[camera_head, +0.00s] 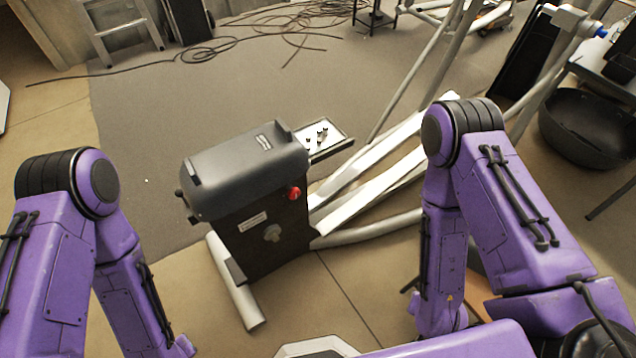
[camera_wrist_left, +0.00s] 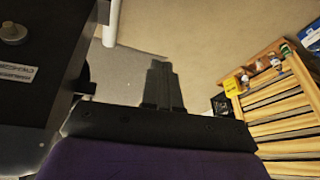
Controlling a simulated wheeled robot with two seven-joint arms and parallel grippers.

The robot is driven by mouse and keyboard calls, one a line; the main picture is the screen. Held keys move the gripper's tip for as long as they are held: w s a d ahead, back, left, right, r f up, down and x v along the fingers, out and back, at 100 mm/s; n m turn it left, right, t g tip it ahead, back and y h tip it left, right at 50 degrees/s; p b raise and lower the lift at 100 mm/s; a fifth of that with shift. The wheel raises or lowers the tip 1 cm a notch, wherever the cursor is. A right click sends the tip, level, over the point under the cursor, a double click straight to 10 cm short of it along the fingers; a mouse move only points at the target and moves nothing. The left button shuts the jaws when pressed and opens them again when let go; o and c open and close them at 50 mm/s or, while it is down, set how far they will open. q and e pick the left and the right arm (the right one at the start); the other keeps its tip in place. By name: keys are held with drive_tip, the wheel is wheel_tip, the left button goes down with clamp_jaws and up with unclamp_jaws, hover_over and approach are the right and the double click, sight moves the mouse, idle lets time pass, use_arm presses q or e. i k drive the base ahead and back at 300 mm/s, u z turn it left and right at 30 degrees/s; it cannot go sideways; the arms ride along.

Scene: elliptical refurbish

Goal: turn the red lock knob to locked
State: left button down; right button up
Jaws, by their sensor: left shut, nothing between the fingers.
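The red lock knob (camera_head: 294,193) sits on the side face of the dark elliptical housing (camera_head: 265,236), near its upper right corner. It is small in the head view, and I cannot tell its turned position. It does not show in the left wrist view. My left gripper (camera_wrist_left: 162,82) is shut and empty in the left wrist view. The housing (camera_wrist_left: 38,100) fills the left side there, beside the gripper and apart from its fingers. In the head view the left gripper is below the picture edge. My right gripper is not seen; only its arm shows.
A grey round knob (camera_head: 272,233) and a white label (camera_head: 252,222) are lower on the same face. A tray of small parts (camera_head: 322,138) adjoins the housing. A white foot tube (camera_head: 236,283) lies on the floor. A wooden rack (camera_wrist_left: 285,105) stands right in the wrist view.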

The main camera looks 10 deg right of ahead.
sight(293, 192)
drive_tip(key=u, duration=0.55)
drive_tip(key=k, duration=1.3)
drive_tip(key=z, duration=0.05)
drive_tip(key=i, duration=0.55)
drive_tip(key=z, duration=0.8)
drive_tip(key=i, duration=0.45)
drive_tip(key=z, duration=0.05)
